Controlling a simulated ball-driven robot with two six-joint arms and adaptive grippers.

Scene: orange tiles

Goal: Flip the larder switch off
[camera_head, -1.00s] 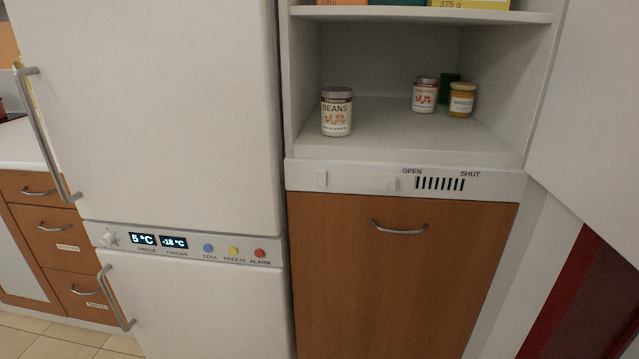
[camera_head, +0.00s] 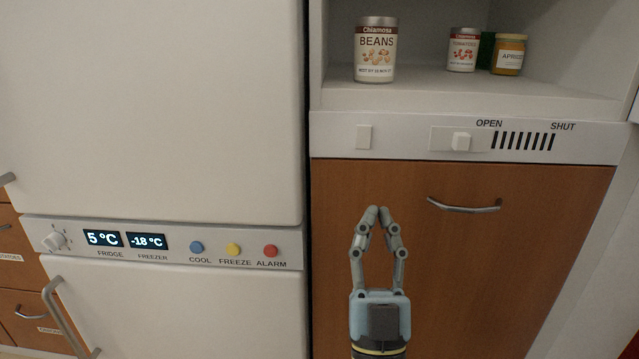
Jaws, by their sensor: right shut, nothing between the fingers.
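The larder switch (camera_head: 364,137) is a small white rocker on the white panel strip under the larder shelf, left of the vent slider. Which way it is tipped is too small to tell. My right gripper (camera_head: 378,210) is in front of the brown drawer front, below the switch and slightly to its right. Its fingertips meet, pointing up, with nothing between them. It is apart from the switch in the picture. My left gripper is not in view.
A white vent slider (camera_head: 461,142) sits beside slots marked OPEN and SHUT. Above, the shelf (camera_head: 440,97) holds a beans can (camera_head: 376,50), a tomato can (camera_head: 462,50) and an apricot jar (camera_head: 509,55). A drawer handle (camera_head: 464,206) juts out. The fridge panel (camera_head: 180,244) is left.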

